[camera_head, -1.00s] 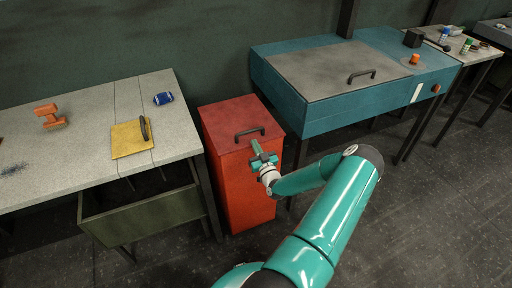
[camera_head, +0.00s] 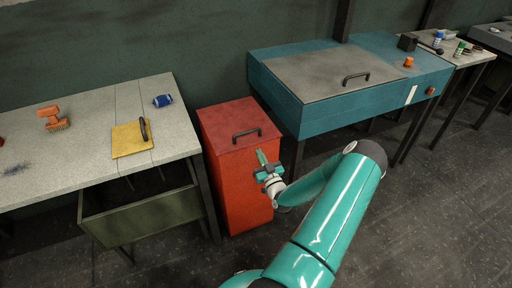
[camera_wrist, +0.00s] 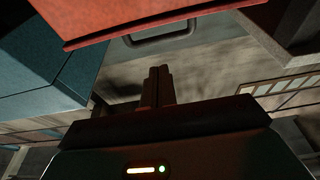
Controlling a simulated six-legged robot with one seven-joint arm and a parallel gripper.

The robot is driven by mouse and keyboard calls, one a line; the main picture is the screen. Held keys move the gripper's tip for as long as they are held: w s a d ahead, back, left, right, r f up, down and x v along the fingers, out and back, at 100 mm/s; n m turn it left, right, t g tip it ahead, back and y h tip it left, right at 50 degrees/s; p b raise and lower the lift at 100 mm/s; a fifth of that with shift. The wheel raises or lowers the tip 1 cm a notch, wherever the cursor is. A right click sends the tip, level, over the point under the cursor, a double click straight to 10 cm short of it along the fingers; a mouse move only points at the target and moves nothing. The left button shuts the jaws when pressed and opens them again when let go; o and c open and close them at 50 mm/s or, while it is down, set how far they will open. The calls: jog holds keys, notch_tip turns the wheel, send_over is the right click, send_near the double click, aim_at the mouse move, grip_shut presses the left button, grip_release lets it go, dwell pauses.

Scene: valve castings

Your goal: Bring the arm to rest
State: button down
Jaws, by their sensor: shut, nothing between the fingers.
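My gripper (camera_head: 264,164) is in front of the red bin (camera_head: 238,185), below its lid handle, in the head view. Its two fingers are together with nothing between them. In the wrist view my gripper's fingers (camera_wrist: 159,84) stand side by side, shut, in the middle of the picture. The red edge of the bin (camera_wrist: 130,22) crosses the top of that view. From these views I cannot tell how large the gap between gripper and bin is.
A teal cabinet (camera_head: 300,117) with a grey lid stands right of the bin. A workbench (camera_head: 80,105) at left holds an orange brush (camera_head: 53,117), a blue roll (camera_head: 163,100) and a yellow board (camera_head: 128,139). An open drawer (camera_head: 145,216) juts out below. Floor at right (camera_head: 445,215) is clear.

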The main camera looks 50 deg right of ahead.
jog(key=shift+v, duration=1.15)
jog(key=shift+w, duration=0.1)
notch_tip(320, 180, up, 4)
jog(key=n+g+y, duration=0.2)
jog(key=n+y, duration=0.2)
jog(key=y, duration=0.1)
send_over(238, 150)
jog(key=s+a, duration=0.4)
jog(key=w+a+r+n+g+y, duration=0.2)
jog(key=w+a+r+g, duration=0.1)
jog(key=w+a+r, duration=0.15)
jog(key=w+a+r+n+g, duration=0.15)
jog(key=a+r+g, duration=0.25)
jog(key=a+r, duration=0.8)
jog(key=s+a+r+m+g, duration=0.1)
jog(key=s+a+r, duration=0.35)
jog(key=a, duration=0.25)
jog(key=s+a+r+g, duration=0.1)
jog(key=s+a+r, duration=0.2)
jog(key=a+r, duration=0.35)
jog(key=s+a+r+g+y, duration=0.1)
jog(key=s+a+r+y, duration=0.1)
jog(key=s+a, duration=1.1)
jog(key=shift+s+a+r+g+y, duration=0.15)
jog(key=shift+s+r+g+y, duration=0.2)
jog(key=shift+s+y, duration=0.3)
